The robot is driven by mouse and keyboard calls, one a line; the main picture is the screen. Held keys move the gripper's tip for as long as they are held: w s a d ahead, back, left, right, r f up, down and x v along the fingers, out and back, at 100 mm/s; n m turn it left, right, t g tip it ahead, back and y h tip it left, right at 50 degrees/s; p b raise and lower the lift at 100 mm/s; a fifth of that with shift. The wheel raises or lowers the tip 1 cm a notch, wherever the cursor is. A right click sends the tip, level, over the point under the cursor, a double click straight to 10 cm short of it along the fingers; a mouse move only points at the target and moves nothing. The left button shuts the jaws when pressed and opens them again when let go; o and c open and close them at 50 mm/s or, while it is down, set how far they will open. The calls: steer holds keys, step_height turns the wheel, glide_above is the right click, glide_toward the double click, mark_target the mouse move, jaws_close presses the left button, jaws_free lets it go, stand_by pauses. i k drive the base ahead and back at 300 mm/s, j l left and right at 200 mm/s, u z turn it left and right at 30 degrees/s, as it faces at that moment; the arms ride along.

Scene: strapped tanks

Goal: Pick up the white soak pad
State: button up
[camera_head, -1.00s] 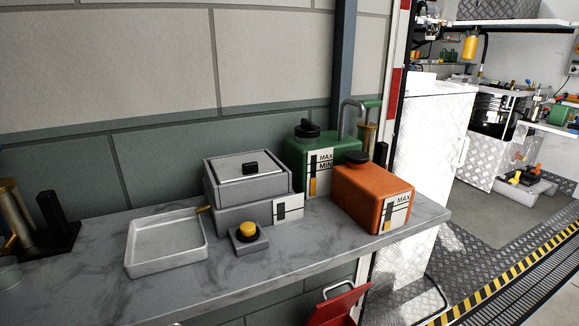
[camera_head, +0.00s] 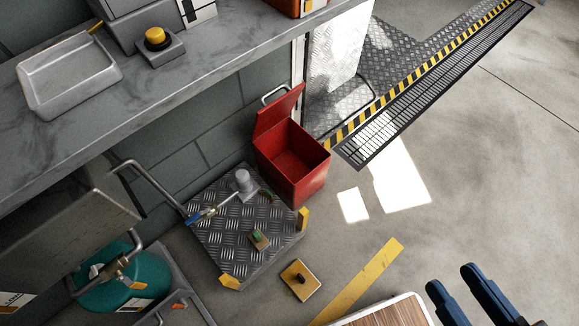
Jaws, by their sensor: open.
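I cannot clearly make out a white soak pad. Two bright white patches lie on the floor right of the red bin, a small four-sided one (camera_head: 353,205) and a larger one (camera_head: 402,180); they look like light on the floor. A yellow pad with a dark knob (camera_head: 300,281) lies on the floor beside the plate. My gripper (camera_head: 452,280) shows at the lower right as two dark blue fingers, apart and empty, over bare floor.
The open red bin (camera_head: 312,178) stands by the wall. The floor at right is clear.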

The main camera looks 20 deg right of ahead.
mark_target(301, 279)
steer(key=k+u, duration=0.15)
steer(key=k, duration=0.55)
steer(key=k+j+u, duration=0.1)
steer(key=k, duration=0.6)
